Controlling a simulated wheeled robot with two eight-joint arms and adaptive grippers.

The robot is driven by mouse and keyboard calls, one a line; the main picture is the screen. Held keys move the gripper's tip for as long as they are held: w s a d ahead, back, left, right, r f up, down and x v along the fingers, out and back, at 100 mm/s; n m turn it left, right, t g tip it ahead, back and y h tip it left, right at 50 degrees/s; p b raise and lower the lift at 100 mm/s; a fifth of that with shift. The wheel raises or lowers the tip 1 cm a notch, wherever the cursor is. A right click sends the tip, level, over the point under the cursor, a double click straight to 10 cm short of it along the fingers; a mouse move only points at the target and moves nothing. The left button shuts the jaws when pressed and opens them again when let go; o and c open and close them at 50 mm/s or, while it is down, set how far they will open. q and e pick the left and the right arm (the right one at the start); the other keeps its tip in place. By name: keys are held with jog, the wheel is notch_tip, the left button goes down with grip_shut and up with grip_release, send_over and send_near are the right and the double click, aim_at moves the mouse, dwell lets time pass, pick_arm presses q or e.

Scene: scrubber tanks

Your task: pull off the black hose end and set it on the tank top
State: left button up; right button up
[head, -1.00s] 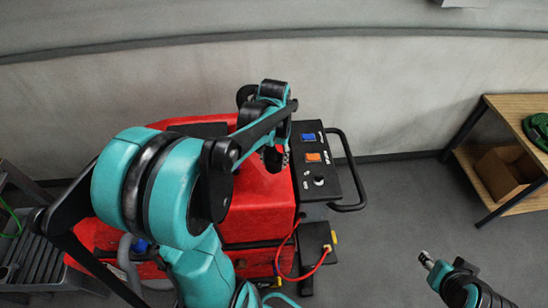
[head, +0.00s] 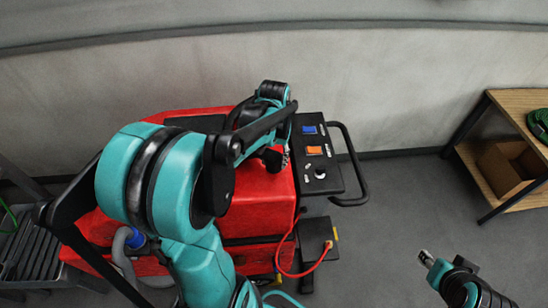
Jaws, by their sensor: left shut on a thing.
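The red scrubber tank (head: 262,196) stands in the middle, largely covered by my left arm. My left gripper (head: 277,157) points down over the right part of the tank top, near the control panel. It is shut on a dark thing, which I take to be the black hose end; the wrist hides most of it. A black curved hose piece (head: 238,114) shows behind the wrist. I cannot tell whether the hose end touches the tank top. My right gripper (head: 427,260) is low at the right, over the floor; its finger opening is too small to read.
The black control panel (head: 316,160) has blue and orange switches, with a black handle (head: 350,170) beside it. A red cable (head: 302,272) runs below. A grey hose with a blue cuff (head: 136,238) is at left. A wooden shelf (head: 510,115) stands right; floor between is clear.

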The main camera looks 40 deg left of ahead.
aim_at(274, 157)
pick_arm(q)
jog(key=shift+f+b, duration=1.4)
jog(key=shift+f, duration=0.4)
jog(key=o, duration=1.3)
jog(key=shift+o, duration=0.4)
jog(key=o, duration=0.4)
jog(key=shift+r, duration=0.1)
jog(key=shift+r+p, duration=3.1)
jog(key=shift+r, duration=0.9)
